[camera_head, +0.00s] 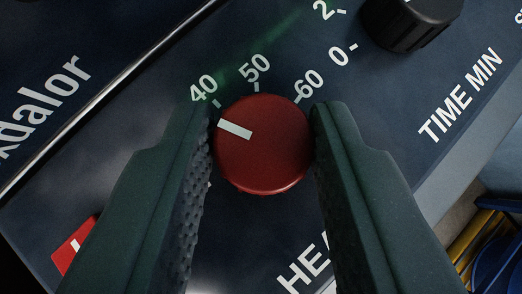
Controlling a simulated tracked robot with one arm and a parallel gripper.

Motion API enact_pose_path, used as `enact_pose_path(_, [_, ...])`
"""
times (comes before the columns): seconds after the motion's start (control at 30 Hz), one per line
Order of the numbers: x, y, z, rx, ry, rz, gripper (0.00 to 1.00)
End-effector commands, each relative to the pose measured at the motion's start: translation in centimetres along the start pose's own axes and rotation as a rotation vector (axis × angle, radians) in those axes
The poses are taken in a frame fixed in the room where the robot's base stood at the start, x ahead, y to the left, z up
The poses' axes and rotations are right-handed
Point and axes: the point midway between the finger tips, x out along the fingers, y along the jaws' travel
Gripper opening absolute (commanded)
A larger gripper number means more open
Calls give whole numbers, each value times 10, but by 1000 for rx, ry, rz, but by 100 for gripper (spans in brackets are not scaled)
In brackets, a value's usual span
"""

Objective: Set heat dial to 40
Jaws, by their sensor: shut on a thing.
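The red heat dial (265,165) sits on the dark panel at the middle of the view. Its white pointer bar (234,129) points left and slightly up. It aims a little below the tick of the 40 mark (204,87), on the side away from the 50 mark (255,68). The 60 mark (308,84) is up and to the right. My gripper (263,140) is shut on the dial, one finger on its left side and one on its right. The left finger hides the panel left of the dial, and the right finger hides part of the "HE…" lettering.
A black knob (412,22) is at the upper right, near the "TIME MIN" lettering (460,97). A red part with a white mark (74,248) shows at lower left, partly behind my left finger. Blue and yellow objects (490,240) lie beyond the panel's right edge.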

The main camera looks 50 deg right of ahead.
Motion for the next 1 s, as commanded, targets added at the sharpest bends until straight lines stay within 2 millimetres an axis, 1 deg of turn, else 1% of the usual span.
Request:
enact_pose_path(0.07, [1,2,1,21,-3,31,6])
enact_pose_path(0.6, [3,0,1,195,-11,201,6])
enact_pose_path(1.0, [2,-2,0,272,-17,274,6])
